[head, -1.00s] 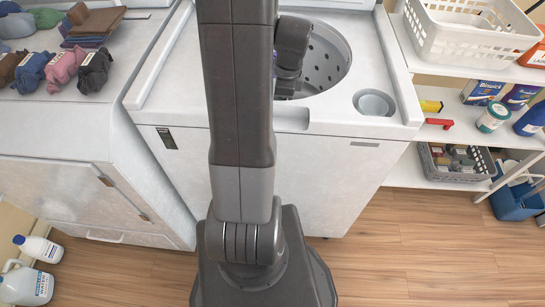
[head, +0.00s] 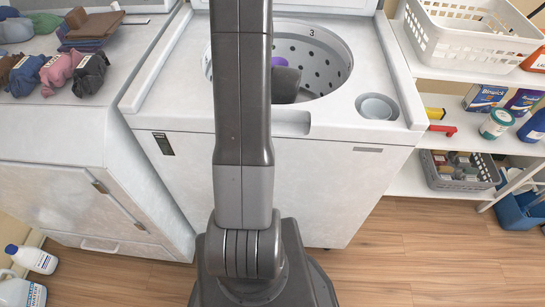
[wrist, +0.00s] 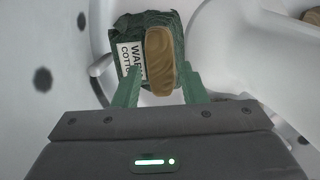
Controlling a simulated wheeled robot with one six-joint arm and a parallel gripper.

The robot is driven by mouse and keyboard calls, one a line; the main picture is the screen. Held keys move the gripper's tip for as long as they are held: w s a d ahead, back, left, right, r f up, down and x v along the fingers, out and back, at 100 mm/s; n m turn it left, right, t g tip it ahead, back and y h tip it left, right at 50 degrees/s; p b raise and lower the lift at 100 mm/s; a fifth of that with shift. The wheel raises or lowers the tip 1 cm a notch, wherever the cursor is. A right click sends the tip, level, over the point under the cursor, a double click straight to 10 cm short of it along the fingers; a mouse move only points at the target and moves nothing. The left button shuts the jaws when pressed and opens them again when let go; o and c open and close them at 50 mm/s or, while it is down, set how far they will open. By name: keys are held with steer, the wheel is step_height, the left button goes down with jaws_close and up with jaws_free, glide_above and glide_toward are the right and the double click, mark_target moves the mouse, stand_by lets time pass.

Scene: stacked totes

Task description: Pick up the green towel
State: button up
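The green towel (wrist: 182,42) is a dark green bundle with a white label, lying in the washer tub in the wrist view. A tan cloth bundle (wrist: 160,62) lies over its middle and hides part of it. My gripper (wrist: 160,72) is open, its two green fingers spread at the near left and right sides of the bundles. I cannot tell whether the fingers touch either one. In the head view my arm hides the towel and the fingers.
The washer tub (head: 325,65) has a perforated wall close around my gripper. Another tan item (wrist: 311,16) is at the wrist view's top right corner. A purple item (head: 279,62) shows in the tub. Folded cloths (head: 93,25) lie left; a shelf with a white basket (head: 470,35) stands right.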

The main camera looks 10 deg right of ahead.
step_height(320, 180, down, 2)
steer(key=shift+a+f, duration=0.1)
steer(key=shift+f, duration=0.15)
jaws_close()
steer(key=shift+w, duration=0.1)
